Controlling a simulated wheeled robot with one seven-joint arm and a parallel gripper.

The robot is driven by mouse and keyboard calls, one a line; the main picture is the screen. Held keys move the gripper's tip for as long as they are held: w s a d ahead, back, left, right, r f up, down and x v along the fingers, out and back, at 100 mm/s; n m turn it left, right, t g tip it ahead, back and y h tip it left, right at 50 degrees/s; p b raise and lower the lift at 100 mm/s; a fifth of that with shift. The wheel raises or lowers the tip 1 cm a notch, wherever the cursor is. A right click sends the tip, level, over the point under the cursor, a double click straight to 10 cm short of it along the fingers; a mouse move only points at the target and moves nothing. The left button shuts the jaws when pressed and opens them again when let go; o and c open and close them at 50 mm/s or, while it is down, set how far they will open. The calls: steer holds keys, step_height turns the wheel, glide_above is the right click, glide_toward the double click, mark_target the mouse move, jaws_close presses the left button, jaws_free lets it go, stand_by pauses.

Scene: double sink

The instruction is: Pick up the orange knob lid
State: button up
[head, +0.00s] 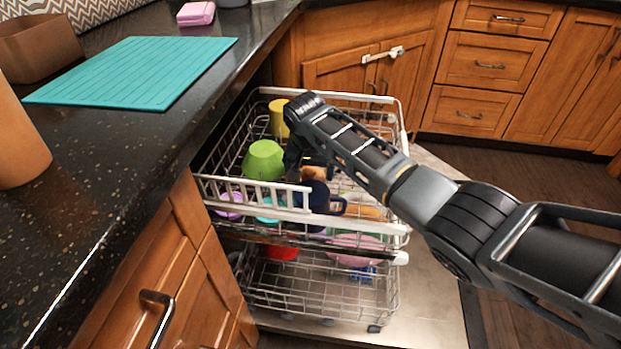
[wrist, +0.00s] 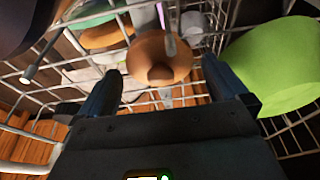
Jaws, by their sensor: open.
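The orange knob lid (wrist: 150,48) is in the middle of the wrist view, over the wires of the upper dishwasher rack. A brown knob-like part shows at its near side. In the head view a bit of orange, likely the same lid (head: 314,173), shows beside my gripper (head: 296,160), partly hidden. In the wrist view my gripper (wrist: 160,66) is open, with one finger to each side of the lid. The lid appears beyond the fingertips; I cannot tell whether they touch it.
A green cup (head: 263,161) stands close to the gripper's left in the head view and fills the wrist view's right side (wrist: 275,65). A yellow cup (head: 279,118) and a dark blue mug (head: 318,197) are also in the upper rack (head: 345,226). The dark counter (head: 120,150) borders it.

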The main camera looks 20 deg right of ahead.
steer(key=shift+c, duration=0.3)
steer(key=c, duration=0.8)
steer(key=shift+r, duration=0.1)
